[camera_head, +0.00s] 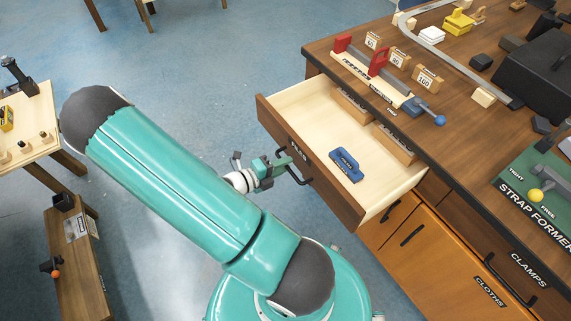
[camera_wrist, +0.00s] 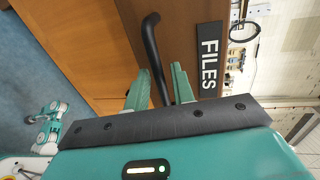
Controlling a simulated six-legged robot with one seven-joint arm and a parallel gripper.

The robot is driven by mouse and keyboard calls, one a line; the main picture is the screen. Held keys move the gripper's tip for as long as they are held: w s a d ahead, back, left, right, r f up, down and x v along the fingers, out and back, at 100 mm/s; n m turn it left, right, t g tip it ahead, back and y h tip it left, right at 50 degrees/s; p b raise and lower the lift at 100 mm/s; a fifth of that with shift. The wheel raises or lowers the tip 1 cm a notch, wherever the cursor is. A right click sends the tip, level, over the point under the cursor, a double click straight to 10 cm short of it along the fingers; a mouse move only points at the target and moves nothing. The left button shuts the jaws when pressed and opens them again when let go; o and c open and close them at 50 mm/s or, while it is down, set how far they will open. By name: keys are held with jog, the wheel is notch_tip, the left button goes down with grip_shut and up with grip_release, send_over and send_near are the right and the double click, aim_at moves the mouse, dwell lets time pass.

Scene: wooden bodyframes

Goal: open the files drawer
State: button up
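The files drawer (camera_head: 290,105) is pulled well out from the workbench in the head view. Its wooden front carries a black FILES label, which also shows in the wrist view (camera_wrist: 209,64). A dark bar handle (camera_head: 303,176) stands out from the drawer front. My gripper (camera_head: 282,163) is at this handle. In the wrist view, the handle (camera_wrist: 156,50) runs between the two green fingers of my gripper (camera_wrist: 160,82). The fingers stand apart, with narrow gaps beside the bar; firm contact is not visible. A blue object (camera_head: 346,165) lies inside the drawer.
The workbench top (camera_head: 330,45) holds a red clamp fixture (camera_head: 378,62), tags and a strap former board (camera_head: 545,185). Closed cabinet fronts (camera_head: 435,255) lie below right. A small table (camera_head: 30,120) and wooden stand (camera_head: 75,260) are at left. Blue floor behind the arm is clear.

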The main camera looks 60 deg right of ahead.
jog(key=v, duration=1.2)
jog(key=shift+w+a, duration=0.2)
jog(key=shift+a, duration=0.15)
jog(key=shift+r, duration=0.1)
jog(key=a+r+m+t+y, duration=0.4)
jog(key=a+r+m, duration=0.2)
jog(key=r+m, duration=0.4)
jog(key=a+r+m+t+y, duration=0.3)
jog(key=a+r+m+y, duration=0.2)
jog(key=r+m, duration=0.5)
jog(key=a+r+m+t+y, duration=0.4)
jog(key=a+r+m, duration=0.3)
jog(key=r+m, duration=0.3)
jog(key=shift+s+m+t+y, duration=0.3)
jog(key=shift+s+m+y, duration=0.05)
jog(key=shift+m+y, duration=0.35)
jog(key=shift+d, duration=0.2)
